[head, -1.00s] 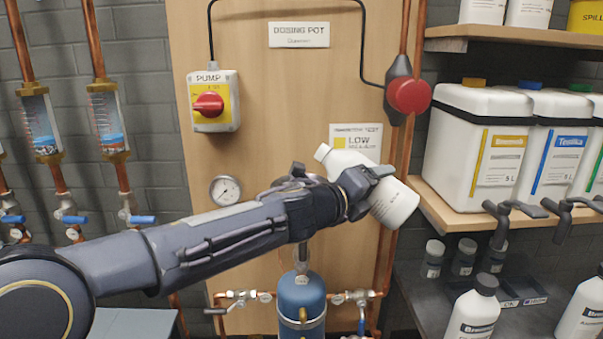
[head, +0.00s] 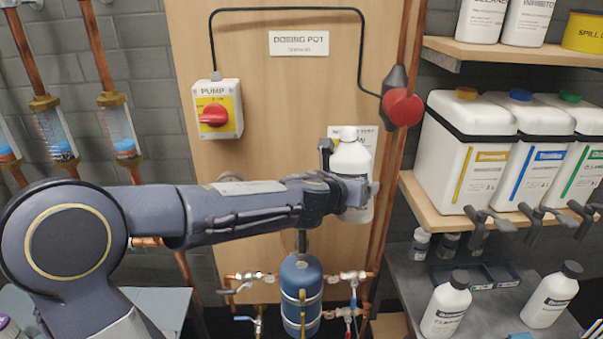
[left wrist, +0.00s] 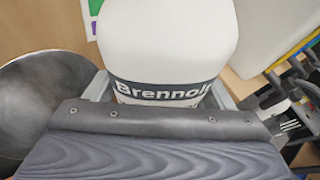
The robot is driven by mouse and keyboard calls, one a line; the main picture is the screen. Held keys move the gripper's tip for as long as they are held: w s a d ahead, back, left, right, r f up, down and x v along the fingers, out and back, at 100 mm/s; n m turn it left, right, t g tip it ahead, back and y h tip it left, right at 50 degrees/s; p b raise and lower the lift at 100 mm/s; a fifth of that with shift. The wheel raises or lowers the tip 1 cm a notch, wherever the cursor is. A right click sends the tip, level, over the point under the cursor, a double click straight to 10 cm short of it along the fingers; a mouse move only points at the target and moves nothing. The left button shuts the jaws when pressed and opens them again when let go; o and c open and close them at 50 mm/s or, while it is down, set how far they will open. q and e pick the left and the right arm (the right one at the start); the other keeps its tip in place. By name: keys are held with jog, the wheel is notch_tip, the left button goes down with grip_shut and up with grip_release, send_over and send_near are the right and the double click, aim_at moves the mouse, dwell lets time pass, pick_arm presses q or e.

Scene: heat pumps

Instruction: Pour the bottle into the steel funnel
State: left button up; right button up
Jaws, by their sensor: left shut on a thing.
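My left gripper (head: 348,185) is shut on a white bottle (head: 351,160), which stands nearly upright in front of the wooden board. The bottle's neck and white top point up. In the left wrist view the bottle (left wrist: 165,45) fills the middle, with a dark label band reading "Brennoir" or similar. The steel funnel (left wrist: 45,95) shows there as a wide grey bowl left of the bottle, apart from it. In the head view my arm hides the funnel. My right gripper is not in view.
A blue dosing pot (head: 300,285) with valves and copper pipes stands below my arm. A pump switch (head: 216,108) and a red knob (head: 403,107) are on or beside the board. Shelves at right hold white canisters (head: 470,150). Two bottles (head: 446,305) (head: 551,296) stand on the bench.

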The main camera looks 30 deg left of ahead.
aim_at(354, 140)
pick_arm(q)
notch_tip(354, 140, up, 3)
jog(key=p, duration=0.2)
jog(key=shift+a+r+m+y+p, duration=0.1)
jog(key=shift+r+m+y+p, duration=0.1)
jog(key=shift+m+y+p, duration=0.15)
jog(key=shift+r, duration=0.2)
jog(key=shift+a+r+m, duration=0.1)
jog(key=shift+r+m, duration=0.15)
jog(key=shift+r, duration=3.1)
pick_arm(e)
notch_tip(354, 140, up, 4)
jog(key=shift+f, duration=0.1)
